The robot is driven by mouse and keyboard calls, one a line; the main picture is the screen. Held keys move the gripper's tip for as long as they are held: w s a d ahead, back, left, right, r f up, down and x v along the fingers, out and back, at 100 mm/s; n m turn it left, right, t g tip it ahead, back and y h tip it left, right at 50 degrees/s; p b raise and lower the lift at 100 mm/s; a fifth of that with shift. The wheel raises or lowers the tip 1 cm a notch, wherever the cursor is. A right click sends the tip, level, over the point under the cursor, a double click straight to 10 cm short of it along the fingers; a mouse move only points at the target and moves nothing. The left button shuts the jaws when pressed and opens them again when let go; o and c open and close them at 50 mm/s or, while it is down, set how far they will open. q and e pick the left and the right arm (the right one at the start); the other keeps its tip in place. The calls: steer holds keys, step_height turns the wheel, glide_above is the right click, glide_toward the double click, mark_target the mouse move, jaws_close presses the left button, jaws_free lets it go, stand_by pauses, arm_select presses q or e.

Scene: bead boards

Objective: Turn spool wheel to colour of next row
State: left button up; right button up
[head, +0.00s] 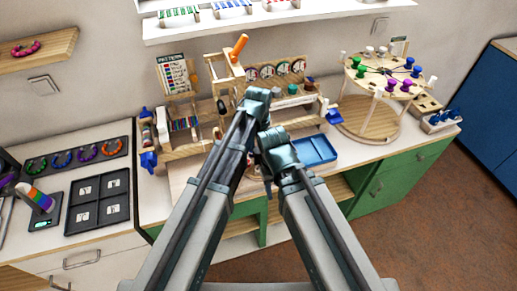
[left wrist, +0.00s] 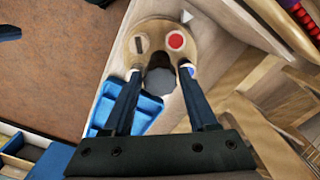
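In the left wrist view, a round wooden disc (left wrist: 150,31), seemingly the spool wheel, has a red spot (left wrist: 176,40) and a dark bar in a pale spot (left wrist: 139,43). A white pointer (left wrist: 186,16) stands at its rim, nearest the red spot. A bit of blue and white shows by the right-hand fingertip, mostly hidden. In the head view my arms hide the disc. A pattern card (head: 178,76) stands behind, its rows too small to read surely.
A blue tray (head: 314,150) lies right of my arms. A round wooden stand (head: 370,118) with coloured pieces is further right. Black trays (head: 98,203) lie on the left counter. The bench's front edge is close to the disc.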

arm_select(q)
steer(key=shift+o, duration=1.3)
step_height(320, 180, up, 14)
steer(key=p, duration=1.4)
steer(key=shift+f, duration=0.15)
steer(key=s+a+f+n+b, duration=0.1)
steer(key=s+a+f+b, duration=0.2)
steer(key=s, duration=0.5)
steer(key=s+a+f+n+y+b, duration=0.1)
steer(key=s+a+f+n+b, duration=0.1)
steer(key=s, duration=0.6)
step_height(320, 180, down, 3)
steer(key=a+b, duration=0.1)
steer(key=b, duration=0.2)
steer(key=shift+s+a+r+n, duration=0.15)
steer(key=shift+a+r+n, duration=0.05)
steer(key=shift+n, duration=0.1)
